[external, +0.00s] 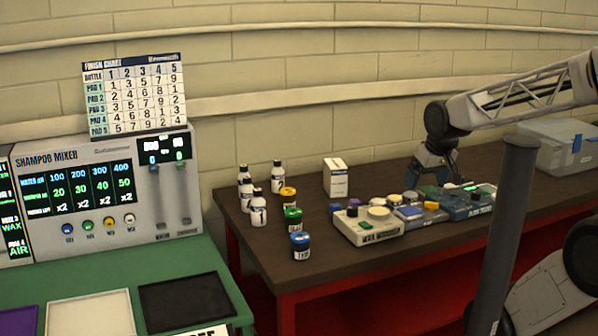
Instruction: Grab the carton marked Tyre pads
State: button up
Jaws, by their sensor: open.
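A small white carton (336,180) stands upright at the back of the dark tabletop; its print is too small to read, so I cannot tell whether it is marked Tyre pads. My gripper (432,182) points down to the right of the carton, above the far side of the devices on the table. It is apart from the carton. Its jaws are open, though the fingertips are small and dark here, and I see nothing held between them.
Several bottles (258,208) and lidded jars (293,219) stand left of the carton. A beige device (366,230) with pads and a grey-blue device (468,204) lie in front. A grey case (560,147) is at the far right. The shampoo mixer (105,190) stands left.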

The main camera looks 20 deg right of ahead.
jog(key=w+a+f+t, duration=0.2)
jog(key=w+t, duration=0.1)
jog(key=w, duration=0.9)
jog(key=w+a+f+t, duration=0.1)
jog(key=w+t, duration=0.1)
jog(key=w, duration=0.9)
jog(key=m+t+h, duration=0.2)
jog(key=t+h, duration=0.1)
jog(key=t, duration=0.2)
send_near(341, 167)
jog(key=a+x, duration=0.1)
jog(key=x, duration=0.3)
jog(key=shift+w+d+r, duration=0.1)
jog(key=shift+w+d, duration=0.05)
jog(key=shift+d, duration=0.3)
jog(key=shift+x, duration=1.3)
jog(key=shift+x, duration=2.6)
